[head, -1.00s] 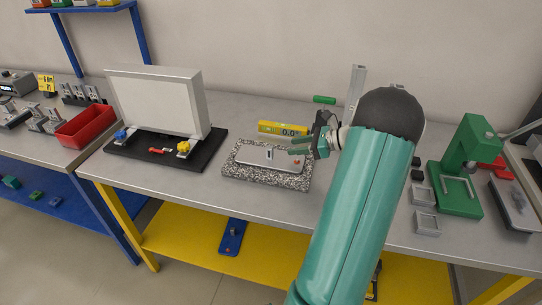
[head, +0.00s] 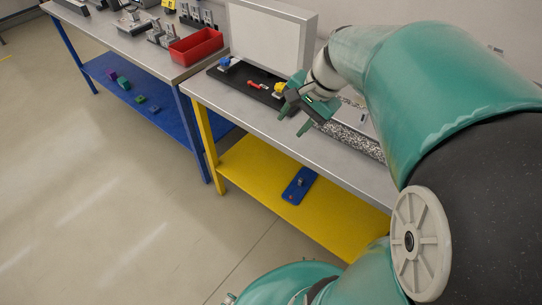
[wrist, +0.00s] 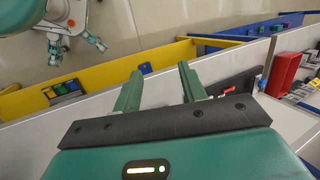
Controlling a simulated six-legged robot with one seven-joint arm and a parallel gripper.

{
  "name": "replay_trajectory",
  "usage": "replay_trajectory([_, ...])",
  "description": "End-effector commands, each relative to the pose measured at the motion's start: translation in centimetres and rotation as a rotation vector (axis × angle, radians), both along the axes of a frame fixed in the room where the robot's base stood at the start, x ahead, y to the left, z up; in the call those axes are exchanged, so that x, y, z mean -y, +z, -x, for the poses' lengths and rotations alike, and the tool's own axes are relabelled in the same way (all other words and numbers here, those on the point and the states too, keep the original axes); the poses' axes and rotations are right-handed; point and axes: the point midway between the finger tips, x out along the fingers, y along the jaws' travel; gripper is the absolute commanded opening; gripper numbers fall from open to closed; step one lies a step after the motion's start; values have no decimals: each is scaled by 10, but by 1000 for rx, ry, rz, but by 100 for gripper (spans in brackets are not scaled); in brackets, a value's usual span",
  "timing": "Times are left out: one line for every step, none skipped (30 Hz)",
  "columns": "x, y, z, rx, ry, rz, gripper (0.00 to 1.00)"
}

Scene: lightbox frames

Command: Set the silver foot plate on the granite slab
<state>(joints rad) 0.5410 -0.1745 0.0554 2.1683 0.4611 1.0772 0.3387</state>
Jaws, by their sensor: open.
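The speckled granite slab (head: 352,141) lies on the grey bench, partly hidden behind my arm in the head view. The silver foot plate (head: 368,124) shows as a narrow strip on top of the slab; my arm hides most of it. My gripper (head: 293,118) is open and empty, near the bench's front edge, left of the slab and apart from the plate. In the wrist view its two green fingers (wrist: 160,70) stand apart with nothing between them. I do not see the slab or the plate in the wrist view.
A black base (head: 240,82) with a white panel (head: 268,40) stands just behind and left of my gripper. A red bin (head: 196,46) sits on the neighbouring bench. A blue plate (head: 299,184) lies on the yellow lower shelf (head: 256,172). The floor at left is clear.

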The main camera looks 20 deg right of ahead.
Motion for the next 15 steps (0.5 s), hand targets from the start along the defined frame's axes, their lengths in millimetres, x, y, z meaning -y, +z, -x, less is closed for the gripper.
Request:
replay_trajectory([-20,7,11,31,99,72,42])
replay_trajectory([-29,10,17,48,156,115,42])
replay_trajectory([-40,13,26,70,230,170,42])
replay_trajectory([-48,15,33,89,286,211,42])
replay_trajectory([-56,17,40,107,342,251,42])
replay_trajectory([-64,19,48,133,415,305,42])
replay_trajectory([-71,21,55,154,471,345,42])
replay_trajectory([-77,22,62,174,525,384,42])
replay_trajectory([-83,24,70,204,594,434,42])
replay_trajectory([-88,25,76,224,644,470,42])
replay_trajectory([-91,25,81,243,689,502,42])
replay_trajectory([-95,26,87,268,742,542,42])
replay_trajectory([-98,26,91,284,779,568,42])
replay_trajectory([-100,27,95,299,807,591,42])
replay_trajectory([-102,27,98,314,841,615,42])
